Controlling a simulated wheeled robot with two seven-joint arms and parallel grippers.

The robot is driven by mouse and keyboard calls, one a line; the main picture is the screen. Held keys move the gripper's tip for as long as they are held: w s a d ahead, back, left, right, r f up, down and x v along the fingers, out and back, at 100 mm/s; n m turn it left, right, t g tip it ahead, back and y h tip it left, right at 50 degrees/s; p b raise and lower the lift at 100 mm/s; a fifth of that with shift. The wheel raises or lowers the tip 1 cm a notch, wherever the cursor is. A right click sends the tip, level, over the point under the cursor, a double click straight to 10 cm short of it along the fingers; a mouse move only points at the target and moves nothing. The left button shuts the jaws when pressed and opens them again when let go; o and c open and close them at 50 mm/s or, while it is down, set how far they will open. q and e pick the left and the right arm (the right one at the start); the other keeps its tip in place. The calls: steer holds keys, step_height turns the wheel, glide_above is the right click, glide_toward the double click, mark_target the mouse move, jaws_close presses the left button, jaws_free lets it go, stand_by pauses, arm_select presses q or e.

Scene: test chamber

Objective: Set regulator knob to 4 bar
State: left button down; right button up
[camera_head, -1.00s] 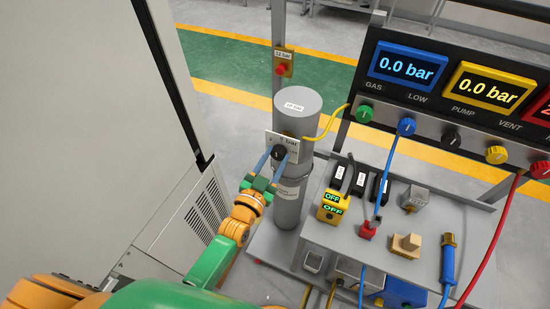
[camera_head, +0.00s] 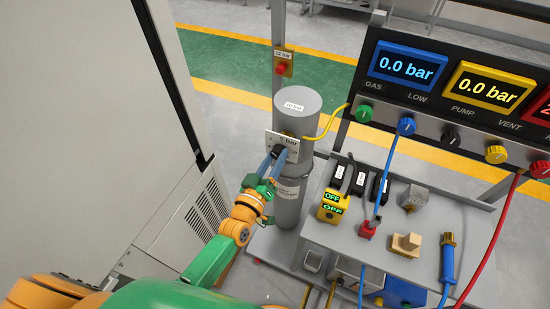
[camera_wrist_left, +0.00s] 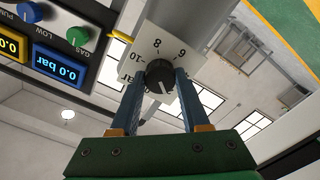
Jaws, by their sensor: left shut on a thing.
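The regulator knob (camera_wrist_left: 160,76) is black and round with a pale pointer line, on a white dial plate (camera_wrist_left: 148,48) with printed numbers. In the wrist view the 6, 8 and 10 can be read; the dial appears upside down and the pointer faces down and slightly right. Other numbers are partly hidden by the knob and fingers. My left gripper (camera_wrist_left: 157,82) is shut on the knob, one blue finger on each side. In the head view the knob (camera_head: 279,153) is partly hidden behind my left gripper (camera_head: 273,160). My right gripper is not in view.
The grey cylinder (camera_head: 288,205) stands behind the dial, with a yellow hose (camera_head: 331,122) at its right. A grey bench (camera_head: 335,242) with switches and plugs is to the right, below a display panel reading 0.0 bar (camera_head: 405,67). A tall pale cabinet (camera_head: 90,110) stands left.

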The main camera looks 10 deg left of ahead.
arm_select(q)
steer(key=n, duration=0.5)
steer(key=shift+f+n+b, duration=0.1)
steer(key=shift+n+b, duration=0.2)
steer(key=shift+b, duration=0.05)
steer(key=n+b, duration=0.1)
steer(key=n, duration=0.4)
steer(key=shift+n, duration=0.4)
steer(key=shift+c, duration=1.9)
jaws_free()
steer(key=shift+d, duration=0.1)
steer(key=s+a, duration=0.1)
steer(key=s, duration=0.6)
steer(key=shift+a, duration=0.2)
